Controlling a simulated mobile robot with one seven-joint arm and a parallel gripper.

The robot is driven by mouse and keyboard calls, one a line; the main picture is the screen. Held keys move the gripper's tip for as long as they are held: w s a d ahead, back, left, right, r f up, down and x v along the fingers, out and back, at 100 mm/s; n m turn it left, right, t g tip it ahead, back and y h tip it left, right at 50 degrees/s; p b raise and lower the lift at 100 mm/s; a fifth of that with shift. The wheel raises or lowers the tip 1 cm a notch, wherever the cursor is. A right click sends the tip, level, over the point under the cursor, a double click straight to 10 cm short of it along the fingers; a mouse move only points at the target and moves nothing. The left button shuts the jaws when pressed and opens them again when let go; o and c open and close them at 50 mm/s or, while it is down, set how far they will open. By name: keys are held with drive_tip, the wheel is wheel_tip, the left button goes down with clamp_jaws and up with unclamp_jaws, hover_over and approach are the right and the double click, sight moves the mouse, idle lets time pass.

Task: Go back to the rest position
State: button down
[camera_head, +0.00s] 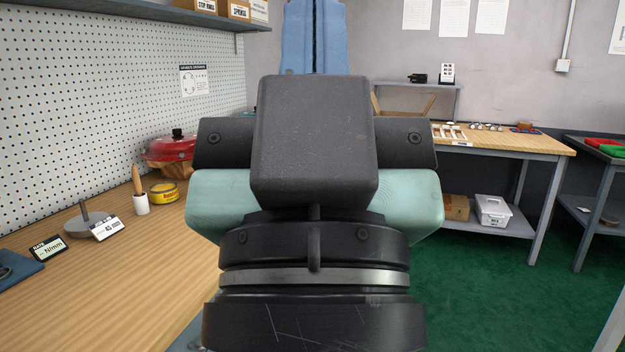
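The back of my arm's end, with my gripper's dark body (312,142), fills the middle of the head view. It has a silver ring below it and pale green parts on both sides. The fingertips do not show clearly, so I cannot tell whether they are open or shut, or whether they hold anything. An upright blue thing (300,38) with a dark slit shows just above the dark body; its lower end is hidden. No valve positioner can be made out.
A wooden bench (150,290) runs along the left, with a grey disc with a post (88,222), a yellow tin (164,192) and a red-lidded thing (168,150). Another bench (520,143) stands at the back right, a dark table (590,160) at the far right. Green floor (490,300) is clear at right.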

wheel_tip(320, 180, up, 26)
drive_tip(key=p, duration=2.3)
drive_tip(key=shift+f, duration=0.15)
drive_tip(key=shift+a, duration=0.1)
